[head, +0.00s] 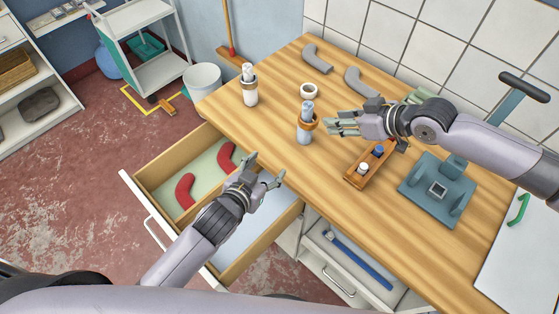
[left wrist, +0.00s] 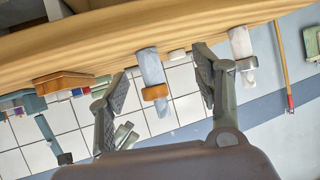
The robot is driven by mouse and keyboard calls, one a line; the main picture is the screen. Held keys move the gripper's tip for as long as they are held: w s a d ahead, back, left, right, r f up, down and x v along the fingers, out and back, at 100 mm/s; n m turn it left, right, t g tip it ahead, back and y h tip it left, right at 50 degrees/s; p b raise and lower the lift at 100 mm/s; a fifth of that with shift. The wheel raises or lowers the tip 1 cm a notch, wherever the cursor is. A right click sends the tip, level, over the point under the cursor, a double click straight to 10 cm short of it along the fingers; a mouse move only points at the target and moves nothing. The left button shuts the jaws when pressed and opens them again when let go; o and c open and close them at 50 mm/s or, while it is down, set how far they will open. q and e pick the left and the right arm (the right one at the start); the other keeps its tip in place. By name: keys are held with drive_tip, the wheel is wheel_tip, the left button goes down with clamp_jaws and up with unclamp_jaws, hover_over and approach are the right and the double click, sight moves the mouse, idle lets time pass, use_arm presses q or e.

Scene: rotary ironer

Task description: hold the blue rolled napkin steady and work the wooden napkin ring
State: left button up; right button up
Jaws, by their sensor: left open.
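The blue rolled napkin (head: 304,135) stands upright on the wooden table near its front edge. My left gripper (head: 266,167) is open and empty above the open drawer, in front of the table edge, apart from the napkin. My right gripper (head: 341,123) is just right of the ring, fingers pointing at it; contact and finger gap are unclear.
A paler rolled napkin (head: 249,93) with a ring stands to the left. A small white ring (head: 308,90), grey curved pieces (head: 316,59), a wooden tray (head: 357,180) with bottles and a teal device (head: 438,199) are on the table. The open drawer (head: 143,190) holds red curved pieces (head: 185,190).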

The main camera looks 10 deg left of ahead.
sight(302, 135)
use_arm(q)
drive_tip(key=d+r+t, duration=0.1)
drive_tip(key=d+r, duration=0.3)
drive_tip(key=shift+n+h, duration=0.3)
drive_tip(key=shift+n, duration=0.1)
drive_tip(key=x, duration=1.6)
drive_tip(key=shift+w+d+f, duration=0.1)
drive_tip(key=shift+w+f, duration=0.05)
drive_tip(key=shift+w, duration=0.2)
drive_tip(key=shift+c, duration=0.5)
